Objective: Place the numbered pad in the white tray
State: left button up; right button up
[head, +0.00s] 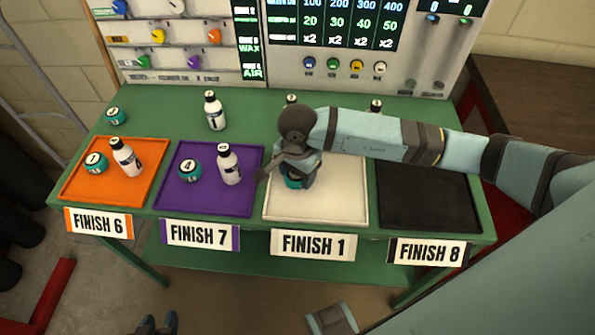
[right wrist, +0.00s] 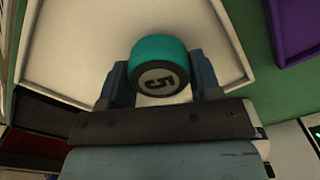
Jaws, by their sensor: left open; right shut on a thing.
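The numbered pad is a teal puck (right wrist: 158,52) with a black and white face marked 5. My right gripper (right wrist: 155,88) is shut on it, one finger on each side. In the head view the pad (head: 292,183) shows under my right gripper (head: 297,172), over the left part of the white tray (head: 340,200), above the FINISH 1 label. The white tray also shows in the right wrist view (right wrist: 80,45). I cannot tell whether the pad touches the tray floor. My left gripper (head: 159,324) is open at the bottom edge, low in front of the table.
An orange tray (head: 80,196) and a purple tray (head: 212,205) each hold a teal pad and a white bottle. A black tray (head: 430,210) is empty. Bottles stand behind, partly hidden by my right arm. Another teal pad (head: 115,116) lies at back left.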

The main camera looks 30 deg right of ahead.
jog(key=shift+f+b, duration=0.2)
jog(key=shift+b, duration=0.1)
jog(key=o, duration=0.9)
jog(key=shift+r, duration=0.1)
jog(key=shift+r, duration=0.1)
jog(key=shift+r+p, duration=0.25)
jog(key=shift+p, duration=0.15)
notch_tip(320, 180, up, 12)
jog(key=shift+f, duration=0.15)
